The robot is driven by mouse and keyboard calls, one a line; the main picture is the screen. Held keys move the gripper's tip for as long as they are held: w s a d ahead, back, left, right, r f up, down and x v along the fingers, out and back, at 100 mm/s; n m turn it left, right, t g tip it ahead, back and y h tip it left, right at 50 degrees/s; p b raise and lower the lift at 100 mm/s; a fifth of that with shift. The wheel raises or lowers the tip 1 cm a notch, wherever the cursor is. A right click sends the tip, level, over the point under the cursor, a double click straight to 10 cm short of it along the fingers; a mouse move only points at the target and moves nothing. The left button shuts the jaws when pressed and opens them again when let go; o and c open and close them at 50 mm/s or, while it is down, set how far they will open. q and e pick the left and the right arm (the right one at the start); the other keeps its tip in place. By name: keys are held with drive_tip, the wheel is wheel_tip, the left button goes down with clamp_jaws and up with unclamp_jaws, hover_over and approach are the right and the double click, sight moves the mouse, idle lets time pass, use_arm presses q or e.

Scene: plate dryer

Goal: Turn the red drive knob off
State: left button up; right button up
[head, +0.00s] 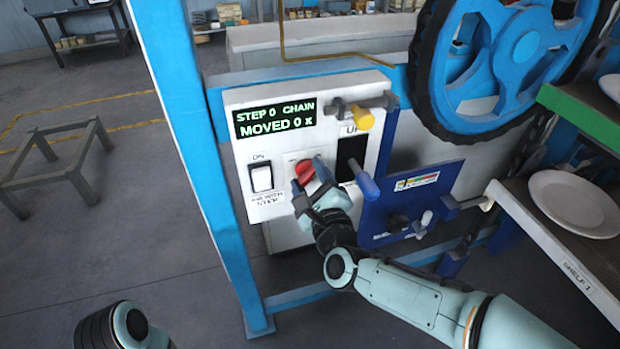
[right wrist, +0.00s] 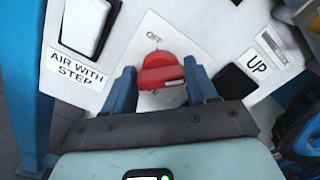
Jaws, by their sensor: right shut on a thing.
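The red drive knob (head: 305,170) is on the white control panel (head: 290,95), between the white rocker switch and the black UP button. In the right wrist view the red knob (right wrist: 162,72) lies with its bar roughly across the picture, below the OFF label (right wrist: 154,37). My right gripper (right wrist: 163,88) has a blue finger on each side of the knob and is shut on it. It also shows in the head view (head: 310,187), partly covering the knob. My left arm shows only at the bottom left, and its gripper is out of view.
A white rocker switch (head: 261,178) is left of the knob. A yellow-tipped lever (head: 362,118) and a blue plate (head: 405,200) with handles are close to the right. A blue wheel (head: 510,50) and plate shelves (head: 560,250) stand farther right. A blue post (head: 195,150) is left.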

use_arm(q)
drive_tip(key=shift+w+f, duration=0.1)
drive_tip(key=shift+w, duration=0.05)
use_arm(e)
drive_tip(key=shift+n, duration=0.3)
drive_tip(key=n, duration=0.2)
drive_tip(key=shift+f+n+b, duration=0.1)
drive_tip(key=shift+n+b, duration=0.25)
drive_tip(key=shift+n, duration=1.85)
drive_tip(key=n, duration=0.3)
drive_tip(key=shift+f+n, duration=0.15)
drive_tip(key=shift+n, duration=0.15)
drive_tip(key=n+p, duration=0.1)
drive_tip(key=n, duration=0.2)
drive_tip(key=shift+n, duration=0.3)
use_arm(q)
drive_tip(key=shift+s+d+r+g+p, duration=0.35)
drive_tip(key=shift+s+r, duration=0.25)
drive_tip(key=shift+s, duration=0.3)
use_arm(e)
drive_tip(key=shift+f+n, duration=0.15)
drive_tip(key=shift+n, duration=1.65)
use_arm(q)
drive_tip(key=shift+d, duration=0.1)
